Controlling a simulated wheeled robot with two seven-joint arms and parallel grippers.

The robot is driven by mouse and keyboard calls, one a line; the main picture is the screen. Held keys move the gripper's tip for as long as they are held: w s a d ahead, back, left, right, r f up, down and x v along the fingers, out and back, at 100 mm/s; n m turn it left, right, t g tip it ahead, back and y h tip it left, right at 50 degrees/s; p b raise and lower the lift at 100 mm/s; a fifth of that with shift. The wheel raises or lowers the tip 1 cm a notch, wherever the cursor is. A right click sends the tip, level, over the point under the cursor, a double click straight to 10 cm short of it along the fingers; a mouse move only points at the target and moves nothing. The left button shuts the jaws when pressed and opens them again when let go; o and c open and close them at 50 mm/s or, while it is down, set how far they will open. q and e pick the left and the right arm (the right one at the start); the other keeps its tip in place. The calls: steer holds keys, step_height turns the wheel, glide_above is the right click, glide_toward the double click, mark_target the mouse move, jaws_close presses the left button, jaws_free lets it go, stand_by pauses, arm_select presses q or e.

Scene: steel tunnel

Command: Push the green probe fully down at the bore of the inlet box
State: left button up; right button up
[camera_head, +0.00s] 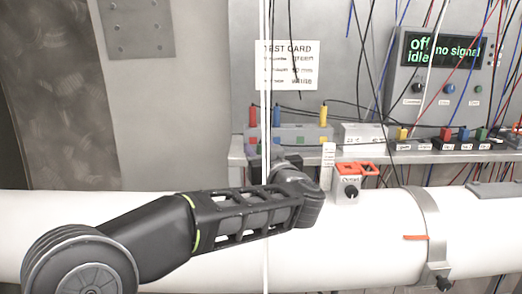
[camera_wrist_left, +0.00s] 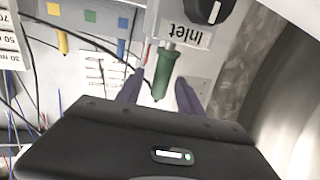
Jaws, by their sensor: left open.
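The green probe (camera_wrist_left: 163,75) shows in the left wrist view, with a bare metal shaft beyond its handle. The shaft meets the grey inlet box (camera_wrist_left: 187,37) beside the "Inlet" label; how deep it sits in the bore I cannot tell. My left gripper (camera_wrist_left: 158,86) is open, with one dark finger on each side of the green handle and gaps between. In the head view my left arm reaches in from the left; its gripper (camera_head: 272,162) is mostly hidden behind the wrist, and the green probe and inlet box cannot be made out. My right gripper is not in view.
A holder (camera_head: 290,133) carries red, blue and yellow probes on a shelf (camera_head: 240,155). A box with a knob and an orange-red handle (camera_head: 350,186) sits on the white pipe (camera_head: 375,240). A display box (camera_head: 437,65) reads "off idle" and "no signal". Loose cables hang around.

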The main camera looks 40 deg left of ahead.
arm_select(q)
steer(key=b+v, duration=0.1)
steer(key=v, duration=0.6)
steer(key=shift+s+d, duration=0.25)
steer(key=shift+d, duration=0.1)
stand_by(0.5)
